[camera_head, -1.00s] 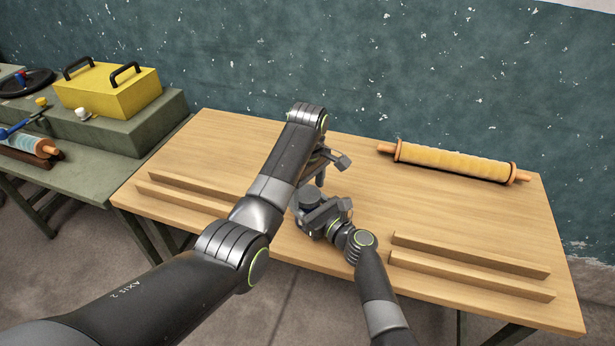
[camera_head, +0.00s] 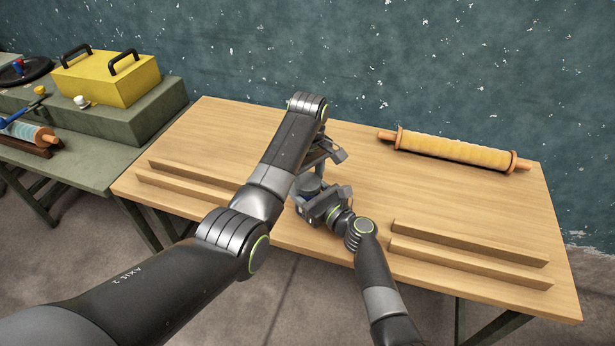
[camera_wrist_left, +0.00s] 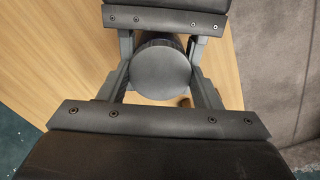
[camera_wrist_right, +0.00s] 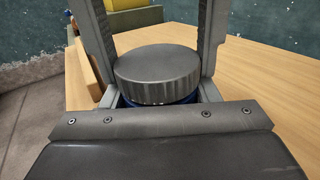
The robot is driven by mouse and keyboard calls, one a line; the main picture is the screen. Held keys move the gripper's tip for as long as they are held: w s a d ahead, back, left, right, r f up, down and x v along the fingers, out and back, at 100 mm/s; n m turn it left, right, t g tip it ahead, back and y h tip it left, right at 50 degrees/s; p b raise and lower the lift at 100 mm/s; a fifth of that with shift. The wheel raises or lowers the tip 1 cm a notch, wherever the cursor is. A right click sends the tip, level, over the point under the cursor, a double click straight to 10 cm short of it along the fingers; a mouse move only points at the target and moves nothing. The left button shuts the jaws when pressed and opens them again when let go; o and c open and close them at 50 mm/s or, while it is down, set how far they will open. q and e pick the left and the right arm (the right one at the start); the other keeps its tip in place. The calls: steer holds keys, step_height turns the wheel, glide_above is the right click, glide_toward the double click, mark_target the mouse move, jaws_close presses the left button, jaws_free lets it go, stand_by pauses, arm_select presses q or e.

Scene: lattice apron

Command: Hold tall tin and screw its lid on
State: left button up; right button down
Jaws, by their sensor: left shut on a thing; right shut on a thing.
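The lid (camera_wrist_right: 157,75) is a dark grey disc with a ribbed edge. It sits level over the tall tin (camera_wrist_right: 128,103), which shows only as a thin blue band under it. The lid's flat top (camera_wrist_left: 162,68) lies between the fingers in the left wrist view. My left gripper (camera_head: 316,170) comes down from above and is shut on the lid. My right gripper (camera_head: 309,199) comes in from the front right, lower down, and is shut on the tin. Most of the tin is hidden, and I cannot tell how tightly the lid is seated.
A yellow rolling pin (camera_head: 455,152) lies at the table's back right. Wooden rails (camera_head: 470,259) lie at the front right, and more rails (camera_head: 185,195) at the left. A green side table (camera_head: 100,165) holds a yellow box (camera_head: 108,82). The wooden table's middle right is clear.

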arm_select(q)
steer(key=m, duration=1.1)
steer(key=o, duration=1)
steer(key=shift+c, duration=0.2)
steer(key=shift+o, duration=0.6)
steer(key=shift+d, duration=0.15)
steer(key=shift+r, duration=0.1)
step_height(320, 180, up, 4)
steer(key=shift+r, duration=0.15)
